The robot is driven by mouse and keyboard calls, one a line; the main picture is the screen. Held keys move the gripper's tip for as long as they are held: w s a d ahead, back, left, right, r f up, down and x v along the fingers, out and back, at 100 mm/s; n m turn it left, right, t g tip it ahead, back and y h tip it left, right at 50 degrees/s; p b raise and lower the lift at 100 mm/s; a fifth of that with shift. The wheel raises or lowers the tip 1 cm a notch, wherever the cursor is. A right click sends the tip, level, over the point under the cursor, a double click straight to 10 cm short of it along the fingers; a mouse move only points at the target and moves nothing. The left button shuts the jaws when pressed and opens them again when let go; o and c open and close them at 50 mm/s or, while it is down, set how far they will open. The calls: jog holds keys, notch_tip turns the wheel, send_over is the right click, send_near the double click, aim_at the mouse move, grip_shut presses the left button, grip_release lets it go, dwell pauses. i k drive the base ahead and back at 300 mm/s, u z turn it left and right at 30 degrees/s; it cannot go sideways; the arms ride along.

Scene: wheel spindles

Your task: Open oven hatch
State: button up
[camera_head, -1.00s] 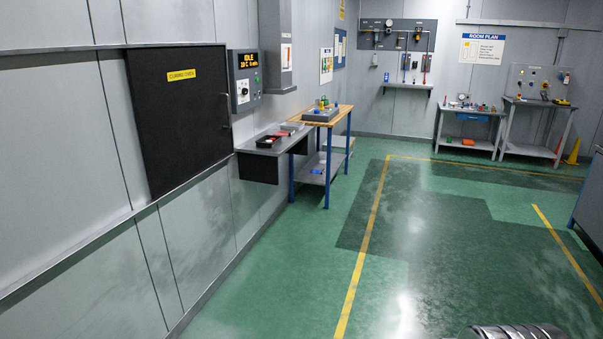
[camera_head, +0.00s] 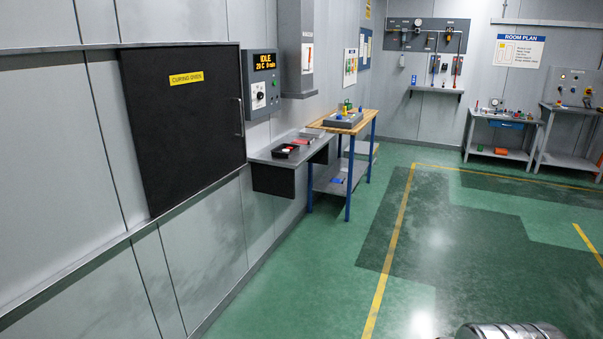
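The oven hatch (camera_head: 185,130) is a black square door in the grey wall on the left, with a yellow "CURING OVEN" label (camera_head: 186,78). It is shut. A thin upright metal handle (camera_head: 240,117) is at its right edge. A control panel (camera_head: 261,82) right of the hatch reads "IDLE" in orange, with a temperature and minutes line under it. My gripper is not in view.
Green floor (camera_head: 300,290) before the hatch is clear. Two benches stand at the far right.

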aim_at(183, 104)
jog(key=u, duration=0.3)
jog(key=i, duration=1.6)
jog(key=u, duration=0.65)
jog(key=i, duration=0.95)
jog(key=u, duration=0.5)
jog(key=i, duration=1)
jog(key=u, duration=0.25)
